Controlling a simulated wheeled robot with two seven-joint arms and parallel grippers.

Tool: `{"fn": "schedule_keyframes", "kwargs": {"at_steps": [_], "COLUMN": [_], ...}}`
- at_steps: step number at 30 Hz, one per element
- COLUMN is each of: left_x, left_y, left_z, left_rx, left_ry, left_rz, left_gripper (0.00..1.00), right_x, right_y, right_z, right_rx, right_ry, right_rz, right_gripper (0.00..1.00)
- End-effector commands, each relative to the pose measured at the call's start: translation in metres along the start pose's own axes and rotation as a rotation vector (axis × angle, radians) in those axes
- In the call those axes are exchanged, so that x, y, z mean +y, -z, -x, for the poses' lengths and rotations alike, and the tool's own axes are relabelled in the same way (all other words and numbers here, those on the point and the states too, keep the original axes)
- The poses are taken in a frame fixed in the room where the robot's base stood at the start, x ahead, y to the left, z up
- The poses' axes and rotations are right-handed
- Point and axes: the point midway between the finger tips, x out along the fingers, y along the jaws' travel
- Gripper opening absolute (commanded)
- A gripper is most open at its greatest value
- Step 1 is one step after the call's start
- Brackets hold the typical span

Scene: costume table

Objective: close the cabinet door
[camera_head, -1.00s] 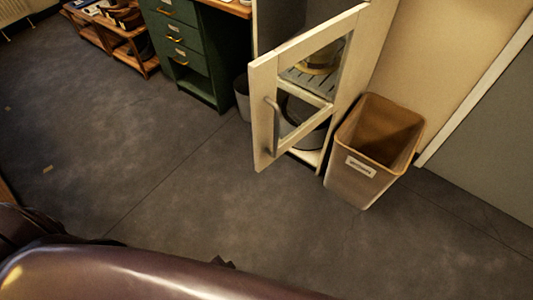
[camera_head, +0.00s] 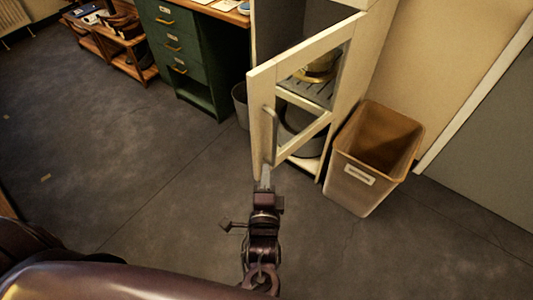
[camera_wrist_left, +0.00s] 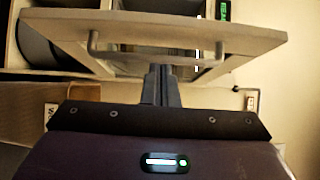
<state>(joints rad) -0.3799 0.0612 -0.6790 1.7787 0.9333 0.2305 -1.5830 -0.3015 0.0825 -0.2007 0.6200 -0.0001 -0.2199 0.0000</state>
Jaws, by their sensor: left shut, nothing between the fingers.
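The cabinet door (camera_head: 261,125) is a cream frame with glass panes and a grey bar handle (camera_head: 271,135). It stands open, swung out from the cream cabinet (camera_head: 345,105). My left gripper (camera_head: 265,178) is shut and empty, with its tips at the lower free corner of the door. In the left wrist view the shut fingers (camera_wrist_left: 161,75) point at the door (camera_wrist_left: 240,38), close to the handle (camera_wrist_left: 150,56). I cannot tell whether they touch it. My right gripper is not in view.
A brown bin (camera_head: 370,155) stands right of the cabinet. A green drawer desk (camera_head: 195,55) and a small grey bin (camera_head: 241,103) are to the left. Inside the cabinet are a hat (camera_head: 320,70) and a slatted shelf. The floor in front is clear.

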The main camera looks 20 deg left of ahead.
Motion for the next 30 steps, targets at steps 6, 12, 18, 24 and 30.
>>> {"fn": "schedule_keyframes", "kwargs": {"at_steps": [6, 12, 18, 24, 30], "left_x": [-0.002, -0.001, 0.001, 0.001, 0.001], "left_y": [0.0, 0.0, 0.0, 0.0, 0.0], "left_z": [-0.034, -0.07, -0.091, -0.097, -0.096], "left_rx": [-0.001, 0.001, 0.002, 0.002, 0.002], "left_ry": [0.003, 0.001, -0.002, -0.002, -0.003], "left_rz": [0.0, 0.0, 0.001, 0.002, 0.002], "left_gripper": [0.0, 0.0, 0.0, 0.0, 0.0], "right_x": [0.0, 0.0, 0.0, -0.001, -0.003], "right_y": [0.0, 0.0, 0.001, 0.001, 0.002], "right_z": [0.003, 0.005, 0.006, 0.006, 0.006], "right_rx": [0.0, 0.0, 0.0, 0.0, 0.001], "right_ry": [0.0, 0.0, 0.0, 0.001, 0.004], "right_rz": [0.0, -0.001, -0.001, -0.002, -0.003], "right_gripper": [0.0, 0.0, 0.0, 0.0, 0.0]}}
